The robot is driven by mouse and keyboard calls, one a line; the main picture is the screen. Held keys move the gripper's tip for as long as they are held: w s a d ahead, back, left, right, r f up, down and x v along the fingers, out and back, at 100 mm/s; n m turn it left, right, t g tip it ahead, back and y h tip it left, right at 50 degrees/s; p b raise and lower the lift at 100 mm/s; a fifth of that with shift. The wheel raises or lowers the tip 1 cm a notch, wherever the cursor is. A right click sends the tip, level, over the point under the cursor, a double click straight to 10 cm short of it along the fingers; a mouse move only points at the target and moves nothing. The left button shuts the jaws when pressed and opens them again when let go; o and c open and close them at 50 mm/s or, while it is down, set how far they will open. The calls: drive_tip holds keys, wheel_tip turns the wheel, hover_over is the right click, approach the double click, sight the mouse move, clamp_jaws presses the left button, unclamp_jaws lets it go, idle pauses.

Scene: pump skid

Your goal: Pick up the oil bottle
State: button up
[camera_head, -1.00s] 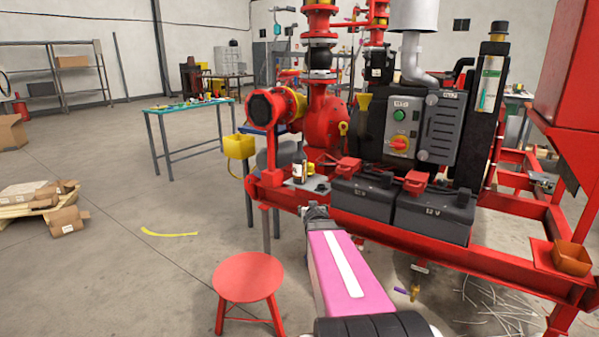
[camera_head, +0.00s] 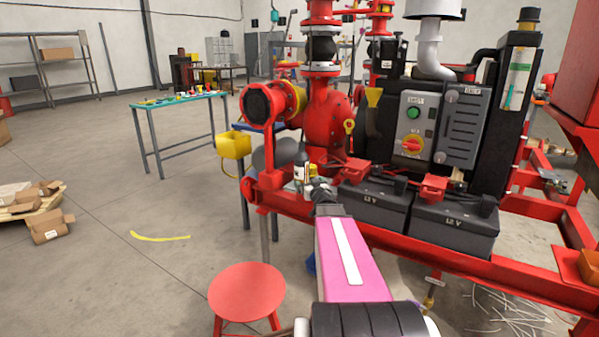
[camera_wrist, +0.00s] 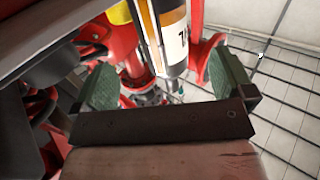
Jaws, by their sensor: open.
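The oil bottle (camera_head: 300,168) stands at the left end of the red skid, dark with a pale label. My gripper (camera_head: 317,185) is close in front of it and hides its lower part. In the wrist view, a dark bottle (camera_wrist: 173,42) with an orange band and white label shows beyond my open gripper (camera_wrist: 160,80). It lies between the lines of the two green-padded fingers, nearer the right one. Its upper part runs out of the picture. I cannot tell whether either finger touches it.
Two black batteries (camera_head: 455,228) with red clamps sit just right of my gripper. The red pump (camera_head: 328,125) rises behind the bottle. A yellow box (camera_head: 233,146) hangs to the left. A red stool (camera_head: 247,291) stands on the floor in front.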

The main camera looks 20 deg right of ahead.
sight(305, 177)
drive_tip(key=w, duration=0.5)
drive_tip(key=shift+w+d, duration=0.1)
drive_tip(key=shift+w, duration=0.3)
drive_tip(key=w, duration=0.5)
drive_tip(key=shift+f, duration=0.25)
drive_tip(key=shift+s, duration=0.1)
drive_tip(key=c, duration=1)
drive_tip(key=shift+r, duration=0.1)
drive_tip(key=shift+c, duration=0.2)
